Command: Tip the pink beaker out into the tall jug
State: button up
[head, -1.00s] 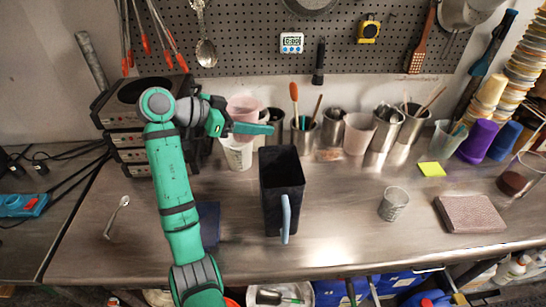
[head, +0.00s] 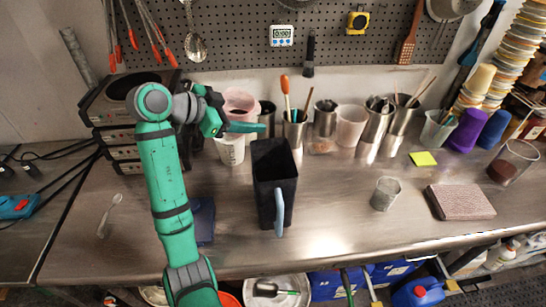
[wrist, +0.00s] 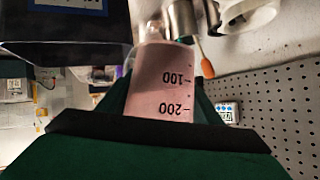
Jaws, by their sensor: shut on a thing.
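The pink beaker (head: 240,104) is in my gripper (head: 235,126), held above the bench at the back, left of the tall jug. It looks roughly upright, and I cannot see its contents. In the wrist view the beaker (wrist: 165,82) sits between the fingers, with its 100 and 200 marks upside down. The tall jug (head: 274,190) is black and square-sided, with a pale blue handle toward the front. It stands upright on the bench, apart from the gripper and beaker. Its inside is dark and I cannot tell what it holds.
A white tub (head: 230,150) stands below the beaker. Several metal pots of utensils, including one pot (head: 294,130), line the back. A small clear cup (head: 385,194) and a brown textured block (head: 460,202) are at right. Black stacked equipment (head: 125,110) stands at left.

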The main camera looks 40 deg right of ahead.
aim_at(251, 115)
jog(key=s+m+t, duration=0.1)
jog(key=s+d+r+m+t, duration=0.1)
jog(key=shift+s+d+y, duration=0.15)
jog(key=shift+s+y, duration=0.15)
jog(key=shift+w+a+t, duration=0.3)
jog(key=shift+w+a, duration=0.1)
jog(key=shift+a, duration=0.25)
jog(key=shift+s+r, duration=0.1)
jog(key=shift+s+d+m, duration=0.3)
jog(key=shift+s+d, duration=0.2)
jog(key=shift+d, duration=0.05)
jog(key=shift+w+r, duration=0.1)
jog(key=shift+r, duration=0.1)
jog(key=shift+w+a+r+m+t+p, duration=0.1)
jog(key=shift+r+m+t+p, duration=0.1)
jog(key=shift+m+t+p, duration=0.15)
